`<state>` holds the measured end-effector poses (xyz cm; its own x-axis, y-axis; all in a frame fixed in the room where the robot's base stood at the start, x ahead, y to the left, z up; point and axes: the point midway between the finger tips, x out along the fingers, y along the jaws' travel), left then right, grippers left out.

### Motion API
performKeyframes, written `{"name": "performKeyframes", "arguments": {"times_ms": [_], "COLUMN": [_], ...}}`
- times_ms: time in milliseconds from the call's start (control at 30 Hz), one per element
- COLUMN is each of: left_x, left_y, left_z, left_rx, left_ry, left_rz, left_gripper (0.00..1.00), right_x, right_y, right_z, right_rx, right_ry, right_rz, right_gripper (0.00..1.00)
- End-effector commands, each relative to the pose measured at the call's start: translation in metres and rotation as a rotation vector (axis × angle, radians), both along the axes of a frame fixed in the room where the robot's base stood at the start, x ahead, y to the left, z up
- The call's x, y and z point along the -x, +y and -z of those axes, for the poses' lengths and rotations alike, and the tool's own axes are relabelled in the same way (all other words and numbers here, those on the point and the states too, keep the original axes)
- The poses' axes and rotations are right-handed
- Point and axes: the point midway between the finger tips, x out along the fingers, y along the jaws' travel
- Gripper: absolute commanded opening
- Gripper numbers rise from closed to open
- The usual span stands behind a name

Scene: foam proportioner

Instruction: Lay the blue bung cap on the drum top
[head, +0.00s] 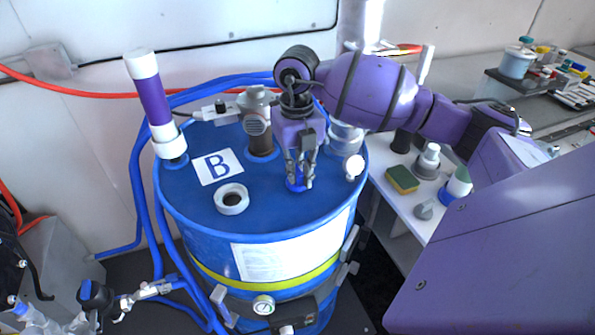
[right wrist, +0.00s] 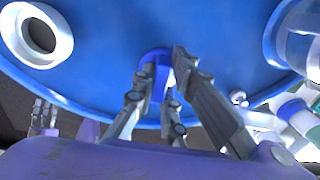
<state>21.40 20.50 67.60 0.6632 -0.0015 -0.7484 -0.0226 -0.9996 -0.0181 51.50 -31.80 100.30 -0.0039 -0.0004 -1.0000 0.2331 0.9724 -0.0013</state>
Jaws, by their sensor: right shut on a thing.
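The blue drum (head: 200,215) stands in the middle of the head view; its top also fills the upper part of the right wrist view (right wrist: 105,85). My right gripper (head: 300,172) points down over the right front part of the drum top. It is shut on the blue bung cap (head: 296,186), whose darker blue shows between the fingers in the right wrist view (right wrist: 158,62). The fingers hide part of the cap. I cannot tell whether the cap touches the drum top.
A white ring-shaped opening (head: 232,199) and a "B" label (head: 217,167) are on the drum top. A brown and grey fitting (head: 259,125) and a purple-white tube (head: 155,102) stand at its back and left. A side shelf with a sponge (head: 402,179) is to the right.

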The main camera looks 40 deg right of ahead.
Motion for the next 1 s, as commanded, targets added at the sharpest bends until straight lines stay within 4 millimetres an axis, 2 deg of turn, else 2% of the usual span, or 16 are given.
{"name": "performKeyframes", "arguments": {"times_ms": [433,467,567,867,1000], "left_x": [0.0019,0.0014,0.0013,0.0010,-0.0002], "left_y": [0.0006,0.0008,0.0010,0.0013,0.0014], "left_z": [0.0022,0.0017,0.0014,0.0011,-0.0009], "left_rx": [-0.001,-0.001,-0.002,-0.002,-0.001], "left_ry": [0.004,0.003,0.002,0.001,-0.002], "left_rz": [-0.001,-0.001,-0.001,-0.001,-0.001], "left_gripper": [0.40,0.40,0.40,0.40,0.40], "right_x": [-0.0001,-0.0002,-0.0002,-0.0001,-0.0009], "right_y": [-0.0001,-0.0001,-0.0001,0.0001,-0.0001], "right_z": [0.0101,0.0092,0.0088,0.0089,0.0010], "right_rx": [0.000,0.000,0.000,0.000,0.000], "right_ry": [-0.001,-0.002,-0.002,-0.002,-0.005], "right_rz": [0.000,0.000,0.001,0.001,0.001], "right_gripper": [0.00,0.16,0.29,0.31,0.31]}}
